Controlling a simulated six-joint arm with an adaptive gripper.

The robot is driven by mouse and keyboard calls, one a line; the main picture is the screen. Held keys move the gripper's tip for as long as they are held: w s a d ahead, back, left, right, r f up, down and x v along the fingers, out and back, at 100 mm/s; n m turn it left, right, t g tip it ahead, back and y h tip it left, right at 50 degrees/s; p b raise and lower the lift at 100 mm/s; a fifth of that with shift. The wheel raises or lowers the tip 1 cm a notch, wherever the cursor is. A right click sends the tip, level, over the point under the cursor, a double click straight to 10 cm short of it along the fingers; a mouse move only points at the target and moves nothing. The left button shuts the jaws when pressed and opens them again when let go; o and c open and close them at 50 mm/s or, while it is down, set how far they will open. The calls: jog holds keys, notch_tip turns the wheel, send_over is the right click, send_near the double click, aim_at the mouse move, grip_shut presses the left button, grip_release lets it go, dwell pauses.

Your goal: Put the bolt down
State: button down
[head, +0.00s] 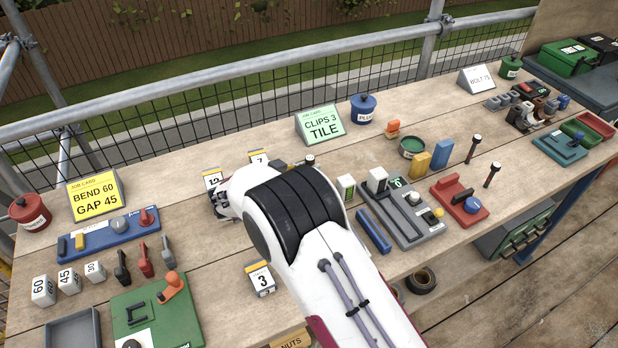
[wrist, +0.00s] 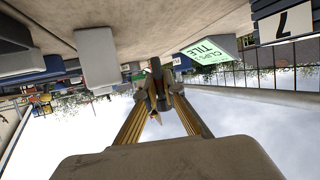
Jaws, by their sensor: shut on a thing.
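My gripper (wrist: 158,100) shows in the wrist view, its fingers closed together around a small dark piece, which I take to be the bolt (wrist: 156,68). Most of the bolt is hidden between the fingers. In the head view my white and black arm covers the fingertips and the held bolt.
A red fixture (head: 458,196) with a blue knob stands beside the upright bolts. A grey fixture (head: 405,212) lies right of my arm. Number cards, including a "3" block (head: 262,280), surround the arm. A green job card (head: 320,124) stands behind. Bare planks show left of the arm.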

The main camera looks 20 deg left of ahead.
jog(key=shift+f, duration=1.85)
jog(key=shift+f, duration=0.1)
jog(key=c, duration=2.4)
grip_release()
jog(key=shift+c, duration=0.2)
jog(key=v, duration=1.2)
